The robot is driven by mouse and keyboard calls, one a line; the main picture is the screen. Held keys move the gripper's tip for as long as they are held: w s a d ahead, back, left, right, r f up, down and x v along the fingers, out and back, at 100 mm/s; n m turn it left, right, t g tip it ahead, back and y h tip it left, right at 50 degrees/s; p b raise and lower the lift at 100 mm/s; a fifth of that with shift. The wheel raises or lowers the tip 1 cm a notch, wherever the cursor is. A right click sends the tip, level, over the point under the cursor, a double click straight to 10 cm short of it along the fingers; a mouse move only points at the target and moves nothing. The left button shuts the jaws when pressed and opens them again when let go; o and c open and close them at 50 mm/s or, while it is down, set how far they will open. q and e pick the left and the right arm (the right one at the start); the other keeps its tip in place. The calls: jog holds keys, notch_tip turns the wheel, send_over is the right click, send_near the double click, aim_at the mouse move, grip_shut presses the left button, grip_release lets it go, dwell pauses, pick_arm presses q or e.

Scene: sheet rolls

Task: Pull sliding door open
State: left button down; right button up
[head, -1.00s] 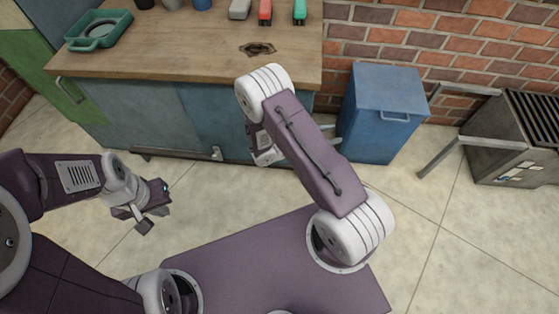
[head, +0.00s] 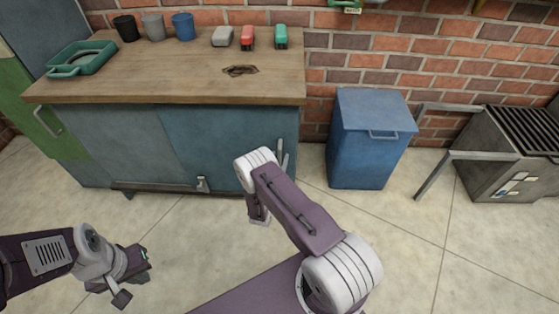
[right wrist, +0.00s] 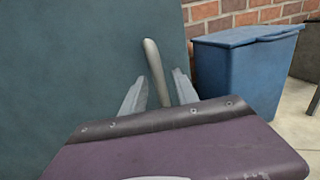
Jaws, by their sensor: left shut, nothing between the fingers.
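The workbench cabinet has a blue right door panel (head: 230,135) beside a grey-blue left panel (head: 120,140). In the right wrist view the dark teal door surface (right wrist: 80,65) fills the left side, and a pale upright handle (right wrist: 152,60) stands near its right edge. My right gripper (right wrist: 159,77) is open, with one finger on each side of the handle in that view; contact cannot be told. In the head view my right arm partly hides the right gripper near the cabinet's right end. My left gripper (head: 119,291) is shut and empty, low over the floor at left.
A blue bin (head: 370,140) stands right of the cabinet, with a grey slatted metal unit (head: 510,155) farther right. The wooden benchtop (head: 170,80) holds a green tray (head: 84,60), cups and staplers. Floor in front of the cabinet is clear.

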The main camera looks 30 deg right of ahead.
jog(key=shift+w+d, duration=0.3)
grip_shut()
dwell(1.3)
